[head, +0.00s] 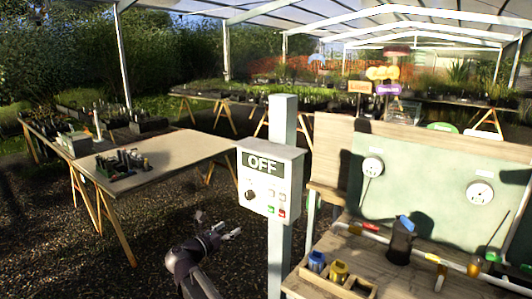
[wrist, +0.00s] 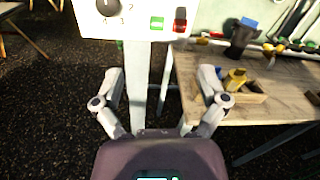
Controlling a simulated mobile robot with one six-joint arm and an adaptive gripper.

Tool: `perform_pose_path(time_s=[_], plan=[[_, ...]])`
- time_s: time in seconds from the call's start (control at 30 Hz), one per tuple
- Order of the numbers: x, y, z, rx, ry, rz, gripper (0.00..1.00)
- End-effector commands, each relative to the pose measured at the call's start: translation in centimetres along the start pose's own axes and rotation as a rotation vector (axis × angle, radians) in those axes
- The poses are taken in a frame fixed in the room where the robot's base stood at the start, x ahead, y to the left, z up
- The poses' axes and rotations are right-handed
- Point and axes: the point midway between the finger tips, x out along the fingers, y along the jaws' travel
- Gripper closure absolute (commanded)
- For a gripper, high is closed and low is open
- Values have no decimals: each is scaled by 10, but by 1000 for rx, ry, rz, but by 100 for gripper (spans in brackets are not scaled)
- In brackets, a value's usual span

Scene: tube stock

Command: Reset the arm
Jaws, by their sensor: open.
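My gripper (head: 222,230) is open and empty in the head view, held in the air over the dark gravel, left of and below the control box. In the wrist view my gripper (wrist: 160,88) also shows with its two fingers spread wide and nothing between them. The white control box (head: 270,180) on a pale post carries an OFF sign, a black knob and small buttons. The lower part of the box (wrist: 140,18) shows at the top of the wrist view, with the knob, a green button and a red one. The post stands beyond my fingers.
A wooden workbench (head: 325,289) stands at the right, holding a black cup (head: 400,241), a blue item, a yellow item and a pipe. A plywood table (head: 175,150) with small parts stands at the left. Gravel between them is free.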

Motion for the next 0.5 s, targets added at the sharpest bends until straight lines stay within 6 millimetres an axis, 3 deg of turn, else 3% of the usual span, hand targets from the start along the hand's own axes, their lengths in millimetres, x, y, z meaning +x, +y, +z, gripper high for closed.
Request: perform_pose_path(time_s=[0.5], plan=[[40, -48, -40, 224, 171, -87, 8]])
